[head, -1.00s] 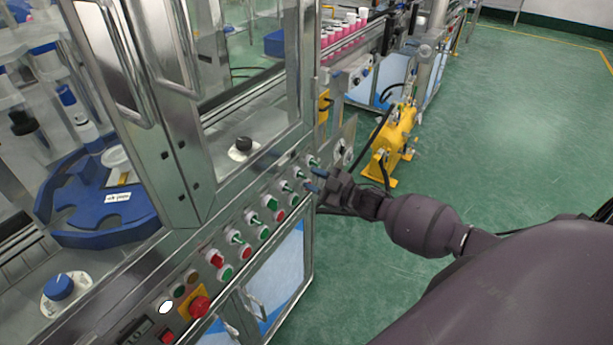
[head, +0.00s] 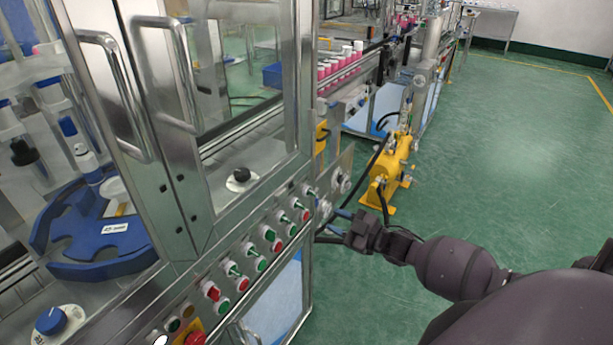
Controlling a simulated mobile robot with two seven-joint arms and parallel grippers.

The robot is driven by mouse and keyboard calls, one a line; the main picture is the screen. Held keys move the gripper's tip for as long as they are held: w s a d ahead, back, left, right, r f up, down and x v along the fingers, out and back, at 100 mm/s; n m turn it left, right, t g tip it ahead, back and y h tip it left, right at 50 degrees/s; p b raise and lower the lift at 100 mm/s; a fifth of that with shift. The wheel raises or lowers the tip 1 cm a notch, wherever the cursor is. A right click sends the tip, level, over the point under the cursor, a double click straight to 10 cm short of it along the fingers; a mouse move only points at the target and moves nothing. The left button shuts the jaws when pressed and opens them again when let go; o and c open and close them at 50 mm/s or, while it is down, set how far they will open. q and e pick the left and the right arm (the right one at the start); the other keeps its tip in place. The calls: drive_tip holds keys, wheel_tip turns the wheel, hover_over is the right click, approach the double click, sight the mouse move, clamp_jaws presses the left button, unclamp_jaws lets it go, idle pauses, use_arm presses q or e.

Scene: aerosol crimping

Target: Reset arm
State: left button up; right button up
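My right gripper (head: 338,222) is at the right end of the machine's button panel (head: 262,248), beside its front corner. Its two blue-tipped fingers look spread apart with nothing between them. I cannot tell whether they touch the panel edge. My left gripper is not in the picture. The panel carries a row of green and red buttons and switches. A red emergency stop (head: 194,338) sits at its lower left.
The machine's glass doors with metal handles (head: 184,75) stand at the left. Inside is a blue star wheel (head: 92,262). A yellow pump unit (head: 388,172) stands on the floor behind my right gripper. Pink cans (head: 340,66) line the far conveyor. Green floor (head: 500,150) is clear at the right.

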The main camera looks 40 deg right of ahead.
drive_tip(key=shift+f, duration=0.1)
drive_tip(key=s+a+f+m+g+h, duration=0.2)
drive_tip(key=s+a+f+m+h, duration=0.1)
drive_tip(key=s+a, duration=0.4)
drive_tip(key=s+a+f+m+g+h, duration=0.3)
drive_tip(key=s+a+f+m, duration=0.3)
drive_tip(key=s, duration=0.7)
drive_tip(key=shift+a+f+m+h, duration=0.3)
drive_tip(key=shift+a+f+h, duration=0.25)
drive_tip(key=shift+f, duration=0.4)
drive_tip(key=shift+d, duration=0.1)
